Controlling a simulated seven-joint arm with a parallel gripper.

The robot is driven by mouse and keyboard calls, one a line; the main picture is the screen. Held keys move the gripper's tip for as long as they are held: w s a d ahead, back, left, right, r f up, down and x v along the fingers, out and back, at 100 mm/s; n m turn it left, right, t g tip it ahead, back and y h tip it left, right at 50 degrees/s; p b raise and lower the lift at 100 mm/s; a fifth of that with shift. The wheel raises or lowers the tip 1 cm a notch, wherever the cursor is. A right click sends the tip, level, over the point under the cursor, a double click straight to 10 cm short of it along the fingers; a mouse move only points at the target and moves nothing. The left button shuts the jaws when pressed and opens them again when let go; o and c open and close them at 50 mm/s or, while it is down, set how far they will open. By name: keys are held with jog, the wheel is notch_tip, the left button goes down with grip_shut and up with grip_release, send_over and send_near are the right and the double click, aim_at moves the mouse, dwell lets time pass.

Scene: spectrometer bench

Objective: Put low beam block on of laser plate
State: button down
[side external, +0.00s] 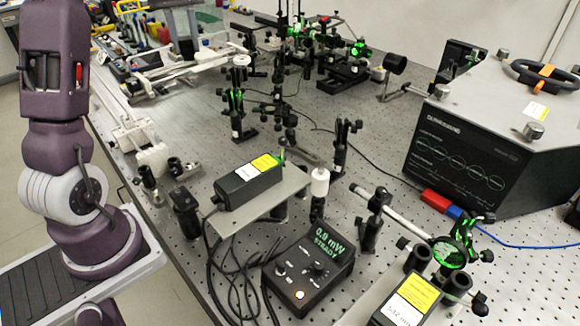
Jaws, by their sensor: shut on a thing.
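My gripper is not in this view; only purple links of my arm show at the left, so what it holds cannot be seen. A grey metal plate (285,198) stands raised above the bench near the middle, with a black laser box (236,190) with yellow and white labels on its left part. The right part of the plate is bare. A white cylinder (320,182) on a dark post stands at or beside the plate's right end; I cannot tell whether it touches. No thing in view is clearly recognizable as the low beam block.
A power meter (310,262) reading 0.9 mW stands in front of the plate, beside looping black cables (228,270). A second labelled laser box (412,298) is at the front right. A large spectrometer (490,140) stands right. Posts and optics crowd the back; perforated bench (215,150) shows between.

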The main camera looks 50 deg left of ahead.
jog(key=w+d+m, duration=0.2)
jog(key=d+m, duration=1.1)
jog(key=d, duration=0.2)
notch_tip(320, 180, down, 11)
jog(key=d, duration=1.8)
jog(key=shift+s+d, duration=0.25)
jog(key=shift+d, duration=0.15)
jog(key=shift+a+f, duration=0.15)
jog(key=shift+f, duration=0.65)
jog(key=shift+f, duration=0.1)
jog(key=c, duration=1.5)
grip_release()
jog(key=o, duration=0.4)
